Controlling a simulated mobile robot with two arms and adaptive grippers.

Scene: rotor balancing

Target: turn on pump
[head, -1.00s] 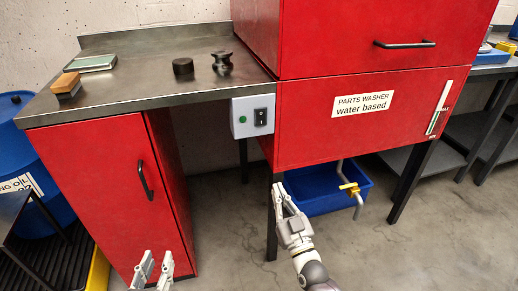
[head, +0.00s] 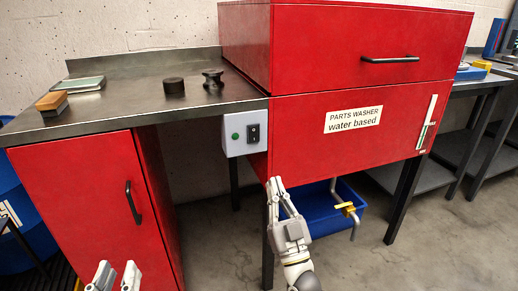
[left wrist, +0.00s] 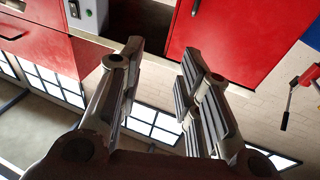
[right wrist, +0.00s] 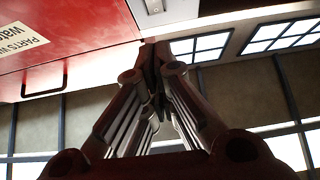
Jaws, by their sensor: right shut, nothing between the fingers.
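The box is fixed at the bench edge, left of the red parts washer (head: 300,155). My right gripper (head: 274,182) is shut and empty, below and slightly right of the box, apart from it. In the right wrist view its fingertips (right wrist: 155,50) meet, with the box (right wrist: 165,10) beyond them. My left gripper (head: 117,272) is open and empty, low in front of the red cabinet. The left wrist view shows the switch (left wrist: 73,8) at the top left.
A blue bin (head: 318,208) and a drain pipe with a yellow valve handle (head: 345,208) are under the washer. A table leg (head: 267,245) stands behind my right gripper. Black parts (head: 213,78) sit on the metal bench (head: 140,97).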

